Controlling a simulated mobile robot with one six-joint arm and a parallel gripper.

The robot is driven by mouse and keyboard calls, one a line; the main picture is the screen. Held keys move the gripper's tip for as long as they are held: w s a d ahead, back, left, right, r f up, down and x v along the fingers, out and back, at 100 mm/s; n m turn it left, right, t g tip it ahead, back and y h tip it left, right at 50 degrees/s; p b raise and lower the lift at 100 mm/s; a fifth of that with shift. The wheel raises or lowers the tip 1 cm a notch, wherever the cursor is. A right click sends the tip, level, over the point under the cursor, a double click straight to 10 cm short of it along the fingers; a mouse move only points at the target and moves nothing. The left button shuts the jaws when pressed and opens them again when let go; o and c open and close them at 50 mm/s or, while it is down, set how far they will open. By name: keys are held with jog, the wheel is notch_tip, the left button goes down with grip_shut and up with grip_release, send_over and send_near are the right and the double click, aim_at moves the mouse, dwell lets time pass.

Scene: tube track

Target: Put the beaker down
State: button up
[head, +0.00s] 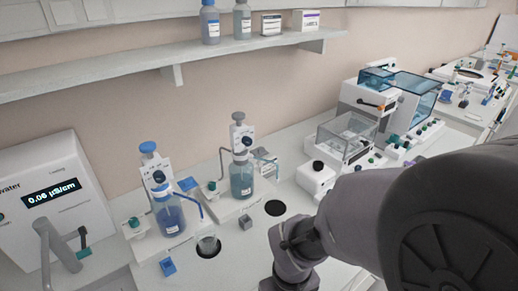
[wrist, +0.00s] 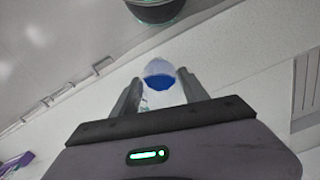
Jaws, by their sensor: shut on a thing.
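My gripper (wrist: 159,84) is shut on a clear beaker (wrist: 159,68) in the wrist view. The beaker sits between the two dark fingers and holds blue liquid; a white patch shows below the liquid. What is under the beaker is unclear, so I cannot tell whether it touches a surface. In the head view my arm fills the lower right, and the gripper and held beaker are out of sight. Another small clear glass vessel (head: 207,243) stands at a dark round spot under the spout of the blue-liquid bottle (head: 170,217).
A teal-liquid bottle (head: 241,179) stands behind a second dark round spot (head: 275,208), which is bare. A clear-lidded device (head: 346,138) stands right of the bottles. A dark round object (wrist: 155,8) shows at the wrist view's top.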

jog(key=w+a, duration=0.1)
jog(key=w, duration=0.2)
jog(key=w+a+f+b, duration=0.1)
jog(key=w, duration=0.1)
jog(key=w+a, duration=0.1)
jog(key=w, duration=0.2)
jog(key=shift+w+f+b, duration=0.3)
jog(key=shift+w+f, duration=0.05)
jog(key=shift+f, duration=0.05)
jog(key=shift+w+f+b, duration=0.1)
jog(key=shift+f+b, duration=0.8)
jog(key=shift+f, duration=0.75)
jog(key=shift+f, duration=0.2)
jog(key=o, duration=1)
jog(key=shift+o, duration=0.2)
